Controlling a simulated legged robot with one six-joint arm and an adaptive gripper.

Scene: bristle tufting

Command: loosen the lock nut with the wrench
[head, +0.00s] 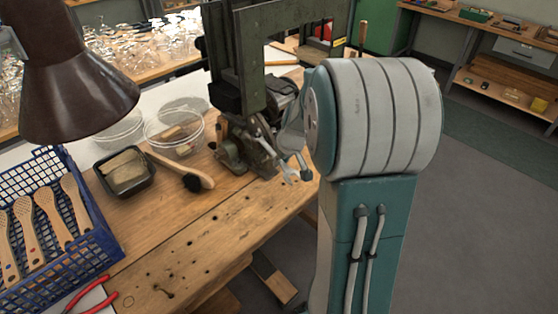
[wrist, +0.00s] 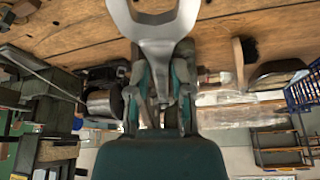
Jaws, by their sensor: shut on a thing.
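A silver open-ended wrench (wrist: 165,30) is held in my gripper (wrist: 162,75). Its forked jaw fills the top of the wrist view, with bare bench wood showing behind it. In the head view my gripper (head: 295,160) is partly hidden by my own arm, beside the lower part of the green machine (head: 240,60). The wrench's pale jaw (head: 290,177) shows there near the bench's right edge. I cannot pick out the lock nut in either view, and I cannot tell whether the wrench touches anything.
A wooden bench (head: 190,235) carries a blue crate (head: 95,255) of wooden brush bodies, a black tray (head: 125,185), clear tubs (head: 178,145) and a wooden-handled brush (head: 185,172). Red-handled pliers (head: 85,295) lie at the front left. A brown lamp shade (head: 75,90) hangs upper left.

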